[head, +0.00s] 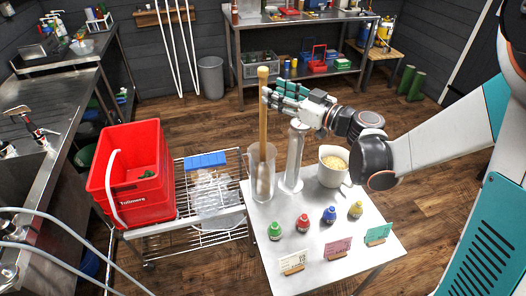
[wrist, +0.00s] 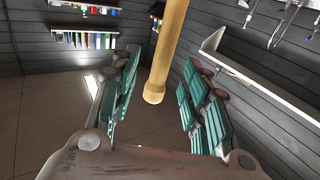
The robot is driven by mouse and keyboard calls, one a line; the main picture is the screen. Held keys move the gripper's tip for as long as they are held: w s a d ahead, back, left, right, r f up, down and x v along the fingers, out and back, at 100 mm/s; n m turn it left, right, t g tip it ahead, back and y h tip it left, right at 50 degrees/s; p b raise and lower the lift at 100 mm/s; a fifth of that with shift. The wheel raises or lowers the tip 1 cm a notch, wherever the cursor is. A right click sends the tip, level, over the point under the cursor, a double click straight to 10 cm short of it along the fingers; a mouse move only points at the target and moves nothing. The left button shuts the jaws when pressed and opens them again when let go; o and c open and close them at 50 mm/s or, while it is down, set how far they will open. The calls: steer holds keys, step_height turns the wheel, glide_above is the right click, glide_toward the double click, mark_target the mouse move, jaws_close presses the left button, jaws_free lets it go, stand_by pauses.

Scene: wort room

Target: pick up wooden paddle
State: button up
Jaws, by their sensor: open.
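The wooden paddle (head: 263,125) stands nearly upright in a tall clear container (head: 254,178) on the metal table; its lower part shows blurred through the wall. My gripper (head: 272,97) is at the upper handle, with its teal-padded fingers pointing left. In the wrist view, the paddle's handle (wrist: 168,45) with its rounded end lies between the two spread finger rows of my gripper (wrist: 160,75). Gaps show on both sides, so the fingers are open around the handle and not closed on it.
A red crate (head: 130,180) sits on a wire cart (head: 214,238) at the left.

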steer(key=x, duration=0.3)
steer(key=b+x, duration=0.1)
steer(key=x, duration=0.1)
steer(key=shift+a+f, duration=0.2)
steer(key=shift+f, duration=0.1)
jaws_close()
